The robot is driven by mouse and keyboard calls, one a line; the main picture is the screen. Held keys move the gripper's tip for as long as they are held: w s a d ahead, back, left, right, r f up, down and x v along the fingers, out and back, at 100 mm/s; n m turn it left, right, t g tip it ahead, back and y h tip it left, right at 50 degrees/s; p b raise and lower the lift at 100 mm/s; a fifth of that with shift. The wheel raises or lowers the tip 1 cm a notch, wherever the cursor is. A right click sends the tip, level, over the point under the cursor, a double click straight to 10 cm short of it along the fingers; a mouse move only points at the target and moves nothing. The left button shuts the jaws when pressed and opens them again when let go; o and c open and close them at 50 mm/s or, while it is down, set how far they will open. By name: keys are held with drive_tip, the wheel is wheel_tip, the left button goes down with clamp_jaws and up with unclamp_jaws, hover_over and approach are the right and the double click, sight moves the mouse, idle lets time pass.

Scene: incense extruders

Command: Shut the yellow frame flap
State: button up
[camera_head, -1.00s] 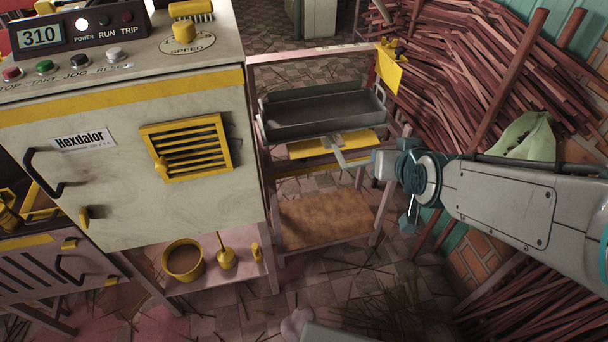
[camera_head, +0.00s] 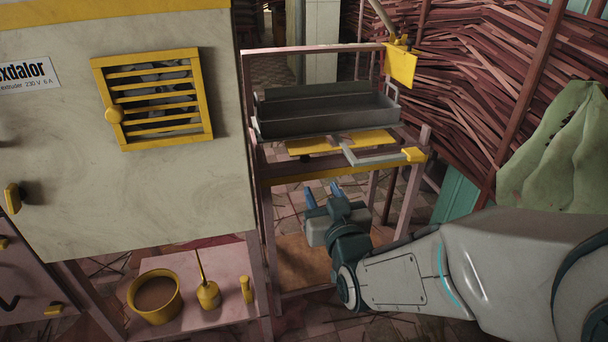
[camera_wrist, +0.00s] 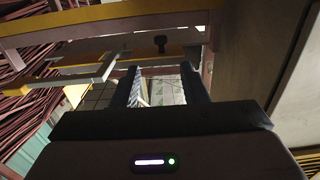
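My gripper (camera_head: 322,194) is to the right of the flap and lower, in front of the rack. Its two blue fingers are apart with nothing between them. In the wrist view my gripper (camera_wrist: 162,84) is also open and empty, and the flap is not recognisable there.
A rack with a grey tray (camera_head: 325,122) and a yellow front rail (camera_head: 340,172) stands right of the machine. A yellow pot (camera_head: 157,314) and oil can (camera_head: 208,295) stand on a low shelf. Sticks and a green sack (camera_head: 550,150) are at the right.

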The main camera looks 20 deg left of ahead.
sight(306, 162)
drive_tip(key=p+x, duration=0.6)
drive_tip(key=x, duration=0.6)
drive_tip(key=shift+w+a+f, duration=0.1)
drive_tip(key=shift+a, duration=0.15)
drive_tip(key=shift+w+a, duration=0.35)
drive_tip(key=shift+w, duration=0.25)
drive_tip(key=shift+c, duration=0.3)
clamp_jaws()
